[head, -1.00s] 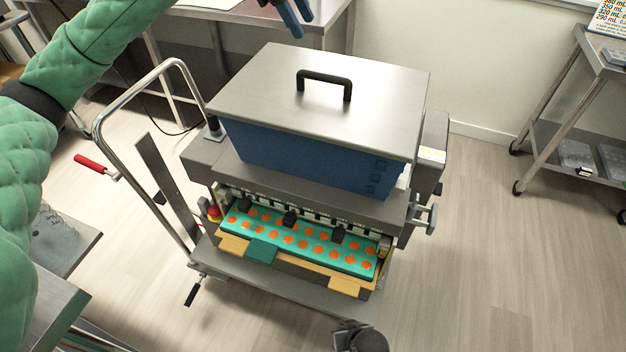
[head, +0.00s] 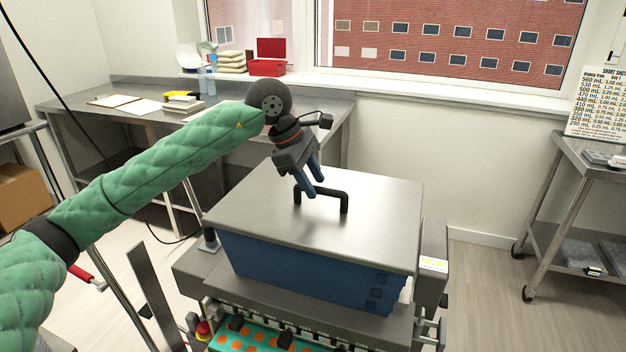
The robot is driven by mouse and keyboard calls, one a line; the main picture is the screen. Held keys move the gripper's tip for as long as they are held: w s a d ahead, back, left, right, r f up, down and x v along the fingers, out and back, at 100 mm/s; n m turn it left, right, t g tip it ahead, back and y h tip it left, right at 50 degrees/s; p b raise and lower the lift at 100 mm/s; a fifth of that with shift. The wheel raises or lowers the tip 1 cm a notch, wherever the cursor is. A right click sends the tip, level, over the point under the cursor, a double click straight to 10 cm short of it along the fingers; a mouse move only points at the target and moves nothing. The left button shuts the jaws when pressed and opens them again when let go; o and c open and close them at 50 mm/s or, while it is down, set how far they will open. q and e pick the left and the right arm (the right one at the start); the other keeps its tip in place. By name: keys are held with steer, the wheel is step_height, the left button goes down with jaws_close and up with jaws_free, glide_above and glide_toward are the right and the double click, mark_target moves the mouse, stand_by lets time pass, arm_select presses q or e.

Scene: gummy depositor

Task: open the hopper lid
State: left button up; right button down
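The hopper lid (head: 257,205) is a flat grey metal plate lying level on the blue hopper (head: 290,265), closed. A black bar handle (head: 332,192) stands up from its middle. My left gripper (head: 314,186) comes in from the upper left, with its two blue fingers pointing down at the left part of the handle. The fingers look apart, with nothing clearly held between them. They overlap the handle bar in the picture; I cannot tell whether they touch it. My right gripper is not in view.
A steel bench (head: 130,110) with papers stands behind on the left, under the window. A steel shelf cart (head: 580,180) stands at the right. Below the hopper, a teal mould tray (head: 250,337) with orange spots sits in the machine. Floor right of the machine is clear.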

arm_select(q)
steer(key=shift+d+f, duration=0.15)
steer(key=shift+f, duration=0.2)
jaws_close()
steer(key=shift+r, duration=0.1)
